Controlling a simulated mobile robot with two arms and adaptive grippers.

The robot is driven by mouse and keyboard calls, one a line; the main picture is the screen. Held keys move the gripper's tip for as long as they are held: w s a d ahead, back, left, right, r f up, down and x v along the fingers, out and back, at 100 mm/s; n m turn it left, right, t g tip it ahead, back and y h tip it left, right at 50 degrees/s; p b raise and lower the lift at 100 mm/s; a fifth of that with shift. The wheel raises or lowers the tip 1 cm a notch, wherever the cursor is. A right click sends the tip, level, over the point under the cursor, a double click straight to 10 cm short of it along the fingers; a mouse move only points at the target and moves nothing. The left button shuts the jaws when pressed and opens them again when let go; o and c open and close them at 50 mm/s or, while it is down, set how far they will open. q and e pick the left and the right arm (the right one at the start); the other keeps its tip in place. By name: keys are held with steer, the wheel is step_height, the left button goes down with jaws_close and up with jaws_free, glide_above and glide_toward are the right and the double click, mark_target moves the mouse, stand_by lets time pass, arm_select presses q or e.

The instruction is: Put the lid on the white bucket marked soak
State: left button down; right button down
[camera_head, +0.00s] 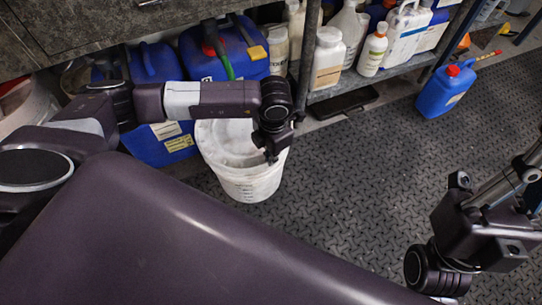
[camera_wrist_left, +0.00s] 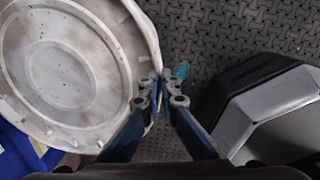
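A white bucket (camera_head: 250,186) stands on the floor left of the middle in the head view; any marking on it is too small to read. In the left wrist view the lid (camera_wrist_left: 62,75) fills the left side, with rings and a raised rim. My left gripper (camera_head: 271,157) is at the lid's right edge. Its fingers (camera_wrist_left: 161,88) are nearly together with the rim between them. Of my right arm only the wrist part shows, fingers out of sight.
A blue jerrycan with a red cap (camera_head: 445,92) stands on the floor at right. The patterned floor (camera_head: 345,175) right of the bucket is clear.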

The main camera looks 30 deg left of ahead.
arm_select(q)
steer(key=c, duration=2.7)
jaws_free()
steer(key=o, duration=0.6)
steer(key=r, duration=1.2)
steer(key=shift+s+d, duration=0.15)
steer(key=shift+d, duration=0.1)
steer(key=shift+f, duration=0.1)
